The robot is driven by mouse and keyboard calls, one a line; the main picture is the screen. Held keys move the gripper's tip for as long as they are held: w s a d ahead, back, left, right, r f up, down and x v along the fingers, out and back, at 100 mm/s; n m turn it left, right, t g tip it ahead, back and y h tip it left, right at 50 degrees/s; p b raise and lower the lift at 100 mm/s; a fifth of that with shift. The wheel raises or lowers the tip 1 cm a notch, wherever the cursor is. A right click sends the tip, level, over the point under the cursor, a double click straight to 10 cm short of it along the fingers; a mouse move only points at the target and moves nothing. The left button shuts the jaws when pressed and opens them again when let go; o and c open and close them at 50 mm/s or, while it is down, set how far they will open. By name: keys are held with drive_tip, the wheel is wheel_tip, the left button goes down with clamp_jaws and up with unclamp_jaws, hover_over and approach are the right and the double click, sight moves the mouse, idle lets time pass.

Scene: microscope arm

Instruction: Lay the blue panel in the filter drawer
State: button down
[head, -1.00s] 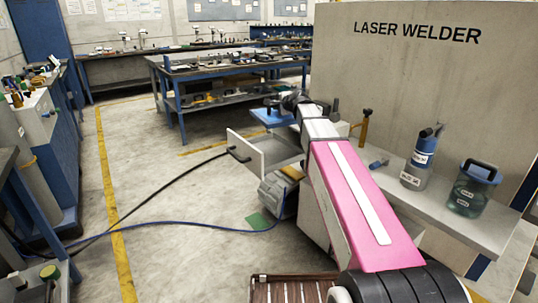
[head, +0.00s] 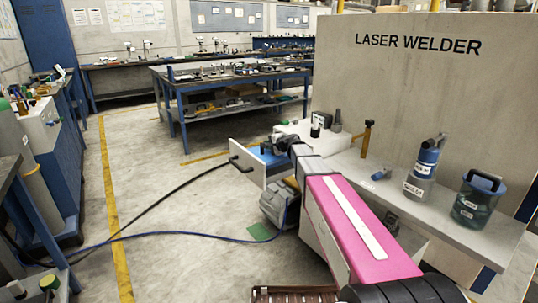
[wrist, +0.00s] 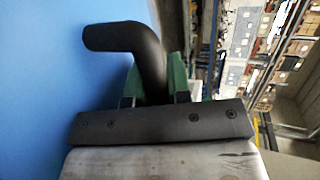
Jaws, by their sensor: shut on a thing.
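The blue panel (head: 268,156) is at the open filter drawer (head: 246,171), low behind the drawer's white front, which hides part of it. I cannot tell whether it touches the drawer floor. In the wrist view the blue panel (wrist: 45,80) fills the left side. Its black bent handle (wrist: 125,38) runs between the green fingers of my gripper (wrist: 153,82), which is shut on it. In the head view my gripper (head: 284,145) is small and dark above the panel, partly hidden by my arm.
The drawer's black handle (head: 241,165) sticks out on the left. Black and blue cables cross the floor (head: 165,185).

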sight(269, 151)
drive_tip(key=shift+f, duration=2.05)
drive_tip(key=shift+f, duration=0.1)
drive_tip(key=c, duration=1.1)
unclamp_jaws()
drive_tip(key=shift+o, duration=0.2)
drive_tip(key=v, duration=1.2)
